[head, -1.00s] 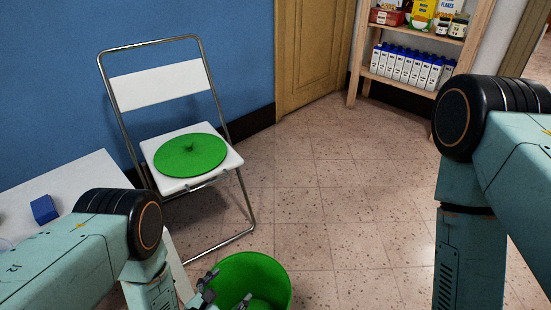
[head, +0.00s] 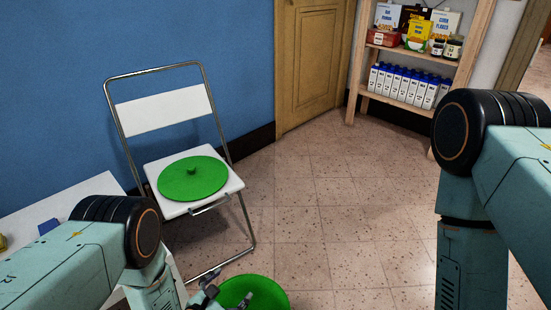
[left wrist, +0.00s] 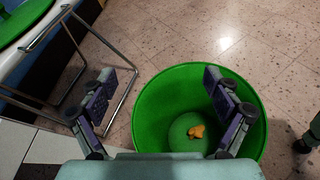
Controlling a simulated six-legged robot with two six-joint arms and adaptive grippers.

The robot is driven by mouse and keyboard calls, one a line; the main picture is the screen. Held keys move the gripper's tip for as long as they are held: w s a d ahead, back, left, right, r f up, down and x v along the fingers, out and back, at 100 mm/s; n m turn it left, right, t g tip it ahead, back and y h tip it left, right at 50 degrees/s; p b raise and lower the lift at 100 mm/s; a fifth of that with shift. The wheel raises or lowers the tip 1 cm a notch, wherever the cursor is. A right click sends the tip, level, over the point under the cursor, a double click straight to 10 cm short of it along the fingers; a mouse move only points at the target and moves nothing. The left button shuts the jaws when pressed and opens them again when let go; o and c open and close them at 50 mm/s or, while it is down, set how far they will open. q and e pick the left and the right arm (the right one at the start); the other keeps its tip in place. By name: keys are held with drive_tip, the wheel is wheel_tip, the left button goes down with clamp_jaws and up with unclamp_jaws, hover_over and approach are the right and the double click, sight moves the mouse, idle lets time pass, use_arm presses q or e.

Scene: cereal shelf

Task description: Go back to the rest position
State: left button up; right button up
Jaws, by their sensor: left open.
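My left gripper (head: 228,285) is low in the head view, at the rim of a green bin (head: 262,290). In the left wrist view my left gripper (left wrist: 160,78) has its two fingers spread wide with nothing between them. The bin (left wrist: 146,117) stands open on the floor below, partly behind the right finger. A small orange-yellow item (left wrist: 197,131) lies at its bottom. The round green lid (head: 192,179) with a knob lies on the chair seat. My right arm shows at the right of the head view, but its gripper is out of frame.
A white folding chair (head: 165,110) stands by the blue wall. A white table (head: 75,194) with a blue object (head: 48,226) is at left. A wooden shelf (head: 361,60) with milk cartons (head: 400,84) and cereal boxes is at the back. The middle floor is clear.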

use_arm(q)
drive_tip(key=w+a+r+m+h, duration=0.1)
drive_tip(key=w+a+r, duration=0.1)
drive_tip(key=a+r, duration=0.9)
drive_tip(key=s+d+r+m+g+h, duration=0.1)
drive_tip(key=s+r, duration=0.2)
drive_tip(key=r, duration=0.4)
drive_tip(key=s+d+r+m+g+h, duration=0.2)
drive_tip(key=s+r, duration=0.2)
drive_tip(key=r, duration=0.4)
drive_tip(key=shift+s+d+r+m, duration=0.25)
drive_tip(key=shift+s+m, duration=0.05)
